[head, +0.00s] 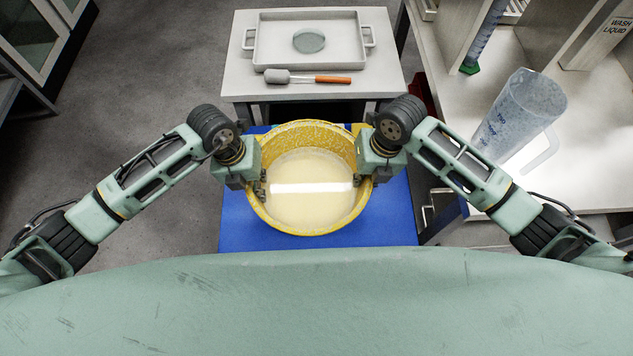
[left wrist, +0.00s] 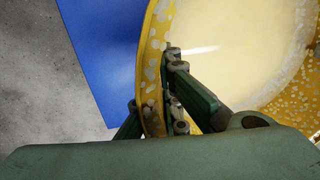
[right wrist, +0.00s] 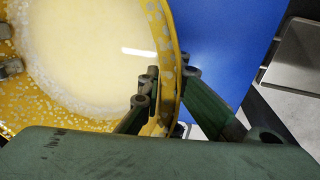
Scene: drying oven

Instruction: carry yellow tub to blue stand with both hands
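The yellow speckled tub (head: 306,136) holds a pale liquid and is over the middle of the blue stand (head: 395,222). Its underside is hidden, so I cannot tell whether it rests on the stand or hangs just above it. My left gripper (head: 259,187) is shut on the tub's left rim, with one finger inside and one outside; the left wrist view shows this grip (left wrist: 156,108). My right gripper (head: 365,184) is shut on the right rim in the same way, as the right wrist view shows (right wrist: 168,92). The tub looks about level.
A white table (head: 376,88) behind the stand bears a tray (head: 262,53) with a round glass dish (head: 309,41), and a dropper with an orange part (head: 331,79). On the right, a bench (head: 590,185) carries a large clear jug (head: 522,112). Floor at left is clear.

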